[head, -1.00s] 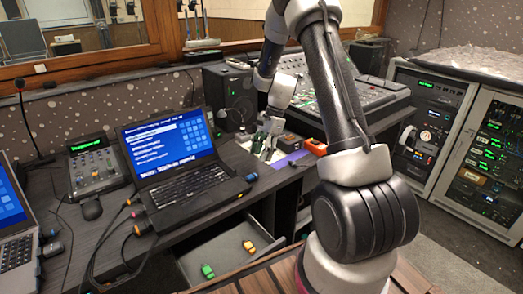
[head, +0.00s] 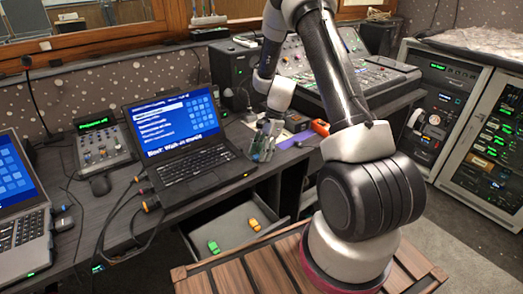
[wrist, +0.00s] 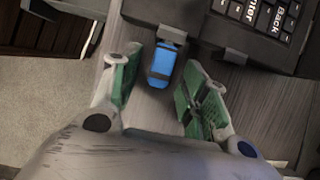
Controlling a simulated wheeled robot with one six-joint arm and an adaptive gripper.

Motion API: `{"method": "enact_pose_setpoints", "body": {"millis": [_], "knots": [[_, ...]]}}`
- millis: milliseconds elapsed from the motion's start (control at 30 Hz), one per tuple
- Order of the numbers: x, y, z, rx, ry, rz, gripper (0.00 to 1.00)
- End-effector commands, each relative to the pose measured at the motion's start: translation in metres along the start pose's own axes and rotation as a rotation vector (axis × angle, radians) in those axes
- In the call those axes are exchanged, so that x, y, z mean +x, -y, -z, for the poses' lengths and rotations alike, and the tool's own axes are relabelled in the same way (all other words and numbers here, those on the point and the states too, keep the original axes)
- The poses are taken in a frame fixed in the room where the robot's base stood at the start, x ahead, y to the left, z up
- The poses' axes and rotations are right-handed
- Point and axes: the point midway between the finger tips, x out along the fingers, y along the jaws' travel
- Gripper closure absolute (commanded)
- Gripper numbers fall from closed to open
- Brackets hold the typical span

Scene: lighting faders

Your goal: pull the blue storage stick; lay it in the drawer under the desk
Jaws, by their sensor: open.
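The blue storage stick (wrist: 162,65) shows in the wrist view, standing out from a dark socket on the side of the black laptop (wrist: 215,28). My gripper (wrist: 160,80) is open, with one green-padded finger on each side of the stick and a gap on both sides. In the head view my gripper (head: 262,148) is at the right edge of the laptop (head: 185,145); I cannot make out the blue stick there. The drawer (head: 191,227) under the desk is pulled open.
A second laptop (head: 25,200) and a small control panel (head: 103,145) stand to the left on the desk (head: 110,220), with cables in front. A mixing console (head: 320,75) and an orange-red object (head: 320,127) are to the right. The drawer has bare floor space.

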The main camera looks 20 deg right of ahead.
Motion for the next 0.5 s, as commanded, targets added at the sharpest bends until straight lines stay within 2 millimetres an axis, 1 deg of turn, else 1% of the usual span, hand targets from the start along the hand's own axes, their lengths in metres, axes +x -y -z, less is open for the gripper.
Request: {"method": "enact_pose_setpoints", "body": {"millis": [33, 167, 200, 233, 267, 500], "knots": [[-0.0001, 0.0, 0.0, 0.0, 0.0, 0.0, 0.61], [-0.0001, 0.0, 0.0, 0.0, 0.0, 0.0, 0.84], [-0.0002, 0.0, 0.0, 0.0, 0.0, 0.0, 0.92], [-0.0002, 0.0, 0.0, 0.0, 0.0, 0.0, 0.97], [-0.0002, 0.0, 0.0, 0.0, 0.0, 0.0, 1.0], [-0.0007, 0.0001, 0.0009, 0.0, 0.0, 0.0, 1.0]]}}
